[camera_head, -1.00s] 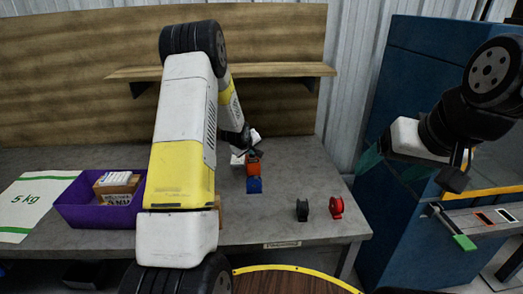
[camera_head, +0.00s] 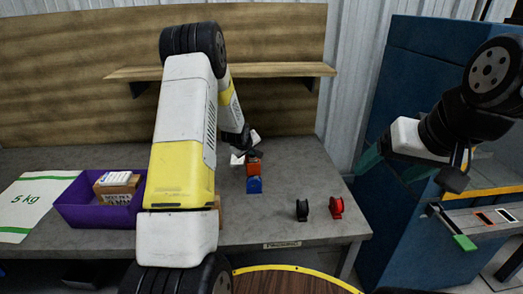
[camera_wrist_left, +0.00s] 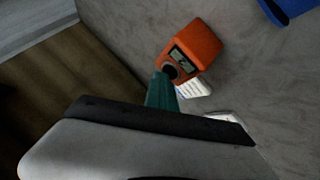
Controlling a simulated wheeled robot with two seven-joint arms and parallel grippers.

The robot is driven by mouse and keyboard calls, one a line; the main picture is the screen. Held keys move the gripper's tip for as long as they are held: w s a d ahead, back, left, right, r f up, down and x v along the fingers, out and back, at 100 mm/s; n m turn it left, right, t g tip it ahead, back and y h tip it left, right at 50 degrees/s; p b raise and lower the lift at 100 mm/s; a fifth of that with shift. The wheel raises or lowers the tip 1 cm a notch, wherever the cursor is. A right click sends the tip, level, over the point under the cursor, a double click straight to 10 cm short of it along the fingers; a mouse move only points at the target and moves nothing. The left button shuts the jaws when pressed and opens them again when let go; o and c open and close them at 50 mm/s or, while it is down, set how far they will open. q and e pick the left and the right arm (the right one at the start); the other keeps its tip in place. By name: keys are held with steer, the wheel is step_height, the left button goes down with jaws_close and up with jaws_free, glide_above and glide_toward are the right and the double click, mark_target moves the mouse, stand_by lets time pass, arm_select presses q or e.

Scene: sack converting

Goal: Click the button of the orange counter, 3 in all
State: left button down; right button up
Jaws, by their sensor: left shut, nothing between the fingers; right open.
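The orange counter (camera_head: 254,170) stands on the grey workbench, just behind a blue thing (camera_head: 254,186). In the left wrist view the orange counter (camera_wrist_left: 203,42) shows a small display and a dark round button (camera_wrist_left: 170,70). My left gripper (camera_head: 248,152) is shut and empty above the counter. Its green fingertips (camera_wrist_left: 161,93) are at the button's edge in the wrist view; I cannot tell whether they touch it. My right gripper (camera_head: 391,166) is open and empty, out to the right in front of the blue cabinet.
A purple bin (camera_head: 92,214) with boxes stands at the left beside a 5 kg sack (camera_head: 30,205). A black reel (camera_head: 302,210) and a red reel (camera_head: 336,207) stand at the bench's right front. A wooden shelf (camera_head: 240,71) runs behind. The blue cabinet (camera_head: 420,60) is at right.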

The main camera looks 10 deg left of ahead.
mark_target(252, 157)
arm_select(q)
steer(key=shift+r, duration=0.75)
steer(key=shift+r, duration=2.45)
steer(key=shift+d, duration=0.1)
stand_by(0.4)
